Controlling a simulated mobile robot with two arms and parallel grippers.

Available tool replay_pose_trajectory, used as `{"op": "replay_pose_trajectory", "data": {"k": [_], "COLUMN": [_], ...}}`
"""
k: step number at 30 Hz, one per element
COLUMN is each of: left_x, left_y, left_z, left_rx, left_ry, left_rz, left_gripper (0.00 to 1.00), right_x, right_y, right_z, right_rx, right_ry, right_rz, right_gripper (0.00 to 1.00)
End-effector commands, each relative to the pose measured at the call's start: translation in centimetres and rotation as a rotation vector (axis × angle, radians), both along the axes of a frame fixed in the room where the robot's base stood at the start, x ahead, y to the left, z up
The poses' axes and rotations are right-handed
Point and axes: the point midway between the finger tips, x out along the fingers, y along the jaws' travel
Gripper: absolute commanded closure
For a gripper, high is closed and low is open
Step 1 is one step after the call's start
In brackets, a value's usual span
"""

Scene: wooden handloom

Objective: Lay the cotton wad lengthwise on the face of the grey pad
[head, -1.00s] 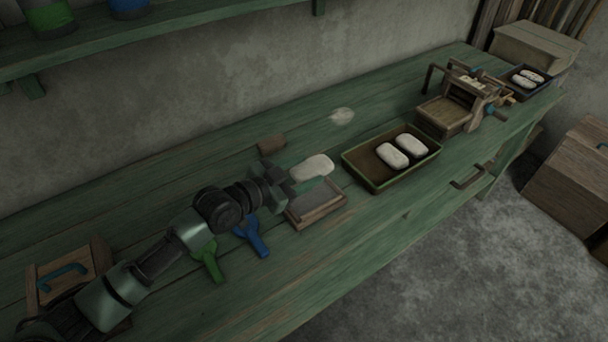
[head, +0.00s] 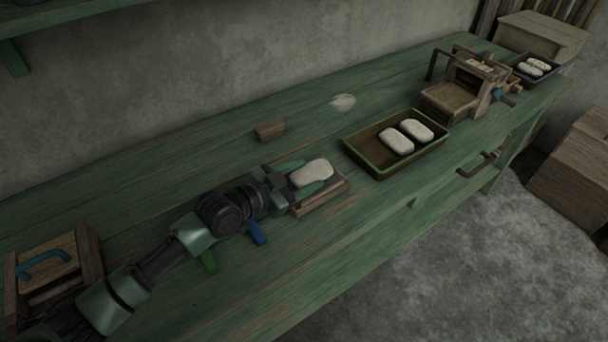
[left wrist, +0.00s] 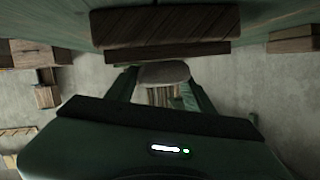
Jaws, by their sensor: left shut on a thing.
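The cotton wad (head: 312,173), an off-white oblong, is held between the green fingers of my left gripper (head: 308,178), which is shut on it. It also shows between the fingers in the left wrist view (left wrist: 165,73). The wooden-framed grey pad (head: 325,197) lies on the bench under my gripper and the wad. Its grey face is mostly hidden by them. I cannot tell whether the wad touches the pad. My right gripper is not in view.
A tray (head: 361,157) with two more wads stands to the right on the green bench. A small brown block (head: 269,130) lies behind my gripper. A wooden crank device (head: 450,101) stands further right.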

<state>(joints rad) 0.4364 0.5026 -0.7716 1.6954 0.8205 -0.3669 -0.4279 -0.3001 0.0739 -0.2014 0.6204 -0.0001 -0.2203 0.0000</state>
Motion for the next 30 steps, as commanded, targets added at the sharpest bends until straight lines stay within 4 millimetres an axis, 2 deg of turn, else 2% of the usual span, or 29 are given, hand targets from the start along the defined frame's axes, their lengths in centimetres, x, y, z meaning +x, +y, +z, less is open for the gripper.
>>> {"op": "replay_pose_trajectory", "data": {"k": [9, 10, 12, 19, 21, 30], "left_x": [-0.06, -0.07, -0.07, -0.12, -0.15, -0.22], "left_y": [0.13, 0.13, 0.13, 0.09, 0.08, 0.06], "left_z": [0.04, 0.04, 0.03, -0.07, -0.12, -0.15], "left_rx": [0.0, 0.0, 0.0, 0.001, 0.001, 0.003], "left_ry": [0.0, 0.0, 0.0, 0.001, 0.003, 0.005], "left_rz": [0.0, 0.0, 0.0, -0.001, -0.001, -0.002], "left_gripper": [0.86, 0.42, 0.22, 0.22, 0.1, 0.1], "right_x": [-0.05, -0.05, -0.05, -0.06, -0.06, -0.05], "right_y": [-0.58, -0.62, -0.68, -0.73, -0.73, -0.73], "right_z": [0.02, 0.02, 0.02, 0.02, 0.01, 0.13], "right_rx": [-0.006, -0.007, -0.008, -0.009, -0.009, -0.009], "right_ry": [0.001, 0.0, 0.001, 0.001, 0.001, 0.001], "right_rz": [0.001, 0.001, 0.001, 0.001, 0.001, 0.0], "right_gripper": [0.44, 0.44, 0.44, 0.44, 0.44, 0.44]}}
